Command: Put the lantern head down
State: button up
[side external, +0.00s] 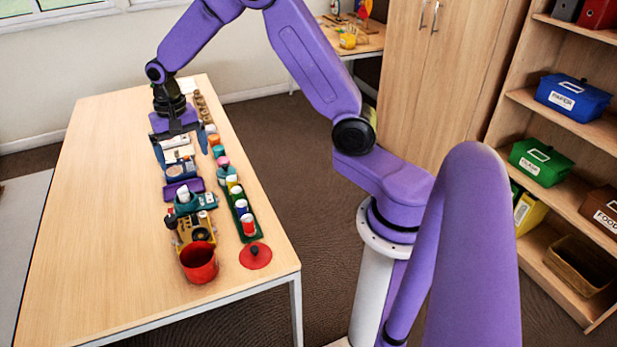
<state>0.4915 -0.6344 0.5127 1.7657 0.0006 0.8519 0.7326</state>
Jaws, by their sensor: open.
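My gripper (182,158) is over the far part of the wooden table, pointing down with its two fingers spread apart. It is open and I see nothing held between the fingers. Small white and grey pieces lie below and near the fingers, partly hidden by them. I cannot make out which of the small objects in the row is the lantern head; they are too small to tell. I also cannot tell whether the fingers touch anything.
The row holds a purple tray (172,189), a green tray (259,234) with several jars, a red pot (199,266) and a red lid (255,258) at the near end. The table's left half (95,200) is bare. Shelves with boxes stand at the right.

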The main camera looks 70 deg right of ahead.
jog(key=s+a+r+n, duration=0.3)
jog(key=s+a+n, duration=0.1)
jog(key=s, duration=0.3)
jog(key=s+a+r+n, duration=0.2)
jog(key=s+a+n, duration=0.3)
jog(key=s, duration=0.3)
jog(key=s+d+r+n, duration=0.1)
jog(key=s+d+n, duration=0.2)
jog(key=s+n, duration=0.7)
jog(key=s, duration=0.9)
jog(key=shift+r, duration=0.2)
